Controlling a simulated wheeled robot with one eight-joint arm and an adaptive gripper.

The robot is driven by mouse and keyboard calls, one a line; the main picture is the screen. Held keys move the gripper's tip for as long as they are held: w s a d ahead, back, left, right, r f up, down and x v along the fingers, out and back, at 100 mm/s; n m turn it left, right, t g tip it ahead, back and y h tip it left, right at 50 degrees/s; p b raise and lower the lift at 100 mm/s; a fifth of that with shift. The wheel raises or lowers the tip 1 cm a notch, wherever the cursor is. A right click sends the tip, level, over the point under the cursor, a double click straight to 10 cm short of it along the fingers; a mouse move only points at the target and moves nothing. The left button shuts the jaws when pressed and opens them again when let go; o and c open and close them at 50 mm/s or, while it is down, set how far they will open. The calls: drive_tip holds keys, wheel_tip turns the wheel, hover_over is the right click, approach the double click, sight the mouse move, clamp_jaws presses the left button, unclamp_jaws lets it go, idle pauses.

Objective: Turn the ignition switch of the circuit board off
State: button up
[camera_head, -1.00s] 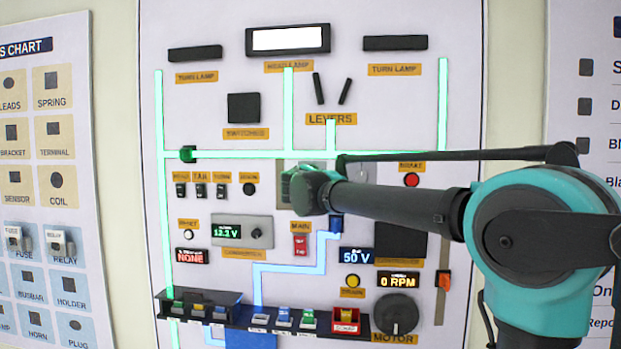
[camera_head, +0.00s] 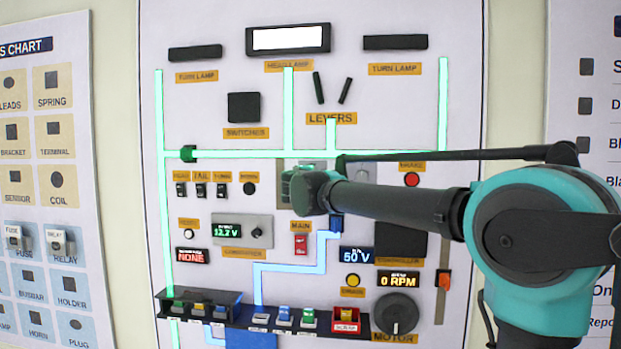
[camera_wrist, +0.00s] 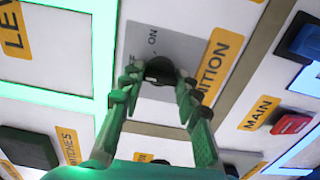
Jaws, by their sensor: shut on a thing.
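The ignition switch is a dark round knob (camera_wrist: 160,72) on a grey plate (camera_wrist: 185,46) in the wrist view. An orange label ending in "NITION" (camera_wrist: 216,66) is beside it, and "ON" is printed on the plate. My gripper (camera_wrist: 158,82) is shut on the knob, with one green finger on each side. In the head view my gripper (camera_head: 290,188) is against the plate at the middle of the circuit board (camera_head: 225,105). There my wrist hides the knob, and I cannot tell its exact angle in either view.
The red main switch (camera_head: 301,244) is just below my gripper. Small toggle switches (camera_head: 200,190) are to the left, and a red brake button (camera_head: 412,180) is to the right. Green strips (camera_head: 240,154) and a blue strip (camera_head: 290,268) are lit. A shelf of plugs (camera_head: 245,318) juts out below.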

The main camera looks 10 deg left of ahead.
drive_tip(key=o, duration=1.1)
drive_tip(key=shift+s, duration=0.15)
drive_tip(key=s, duration=1.1)
drive_tip(key=shift+s+a, duration=0.25)
drive_tip(key=shift+s, duration=0.15)
drive_tip(key=shift+f, duration=0.1)
